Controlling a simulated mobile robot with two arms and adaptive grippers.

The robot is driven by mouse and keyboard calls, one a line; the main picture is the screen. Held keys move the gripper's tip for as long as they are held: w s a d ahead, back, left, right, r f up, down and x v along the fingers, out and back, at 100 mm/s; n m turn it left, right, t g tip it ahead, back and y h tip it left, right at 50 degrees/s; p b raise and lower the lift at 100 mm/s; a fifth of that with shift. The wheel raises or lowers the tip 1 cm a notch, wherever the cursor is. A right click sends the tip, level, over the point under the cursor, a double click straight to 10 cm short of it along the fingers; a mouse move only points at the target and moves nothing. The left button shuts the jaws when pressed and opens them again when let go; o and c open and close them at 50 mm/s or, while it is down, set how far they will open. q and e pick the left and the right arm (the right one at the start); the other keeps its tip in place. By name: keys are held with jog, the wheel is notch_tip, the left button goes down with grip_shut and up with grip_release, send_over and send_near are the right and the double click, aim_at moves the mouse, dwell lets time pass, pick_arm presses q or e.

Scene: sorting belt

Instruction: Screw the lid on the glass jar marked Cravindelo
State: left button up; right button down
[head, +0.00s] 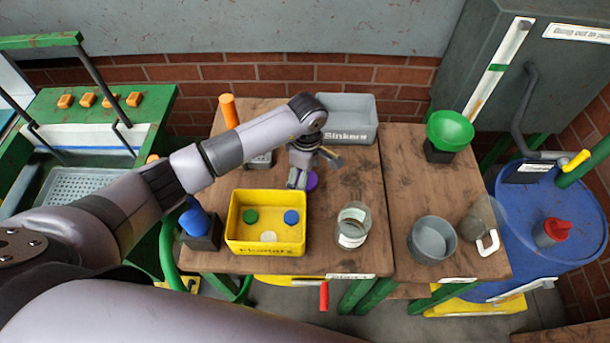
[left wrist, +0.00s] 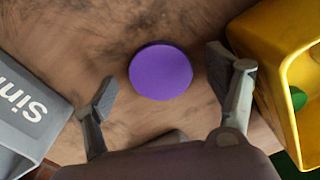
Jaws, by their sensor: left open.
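A glass jar (head: 352,225) stands upright and open near the front middle of the wooden table. It has a pale label that I cannot read. A purple round lid (head: 311,181) lies flat on the table behind the jar, partly hidden by my left gripper (head: 306,174). In the left wrist view the purple lid (left wrist: 160,71) lies between and beyond the two spread fingers of my left gripper (left wrist: 163,83). The fingers are open and empty, apart from the lid. My right gripper is not in view.
A yellow bin (head: 265,244) with green, blue and white discs stands left of the jar. A grey "Sinkers" bin (head: 357,109) stands at the back. A grey pot (head: 432,238) and a pitcher (head: 478,222) stand right. Bare wood lies between jar and pot.

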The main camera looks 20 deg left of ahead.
pick_arm(q)
jog(key=shift+f, duration=0.2)
jog(key=shift+c, duration=0.4)
jog(key=c, duration=0.7)
notch_tip(320, 180, up, 20)
jog(key=b, duration=0.4)
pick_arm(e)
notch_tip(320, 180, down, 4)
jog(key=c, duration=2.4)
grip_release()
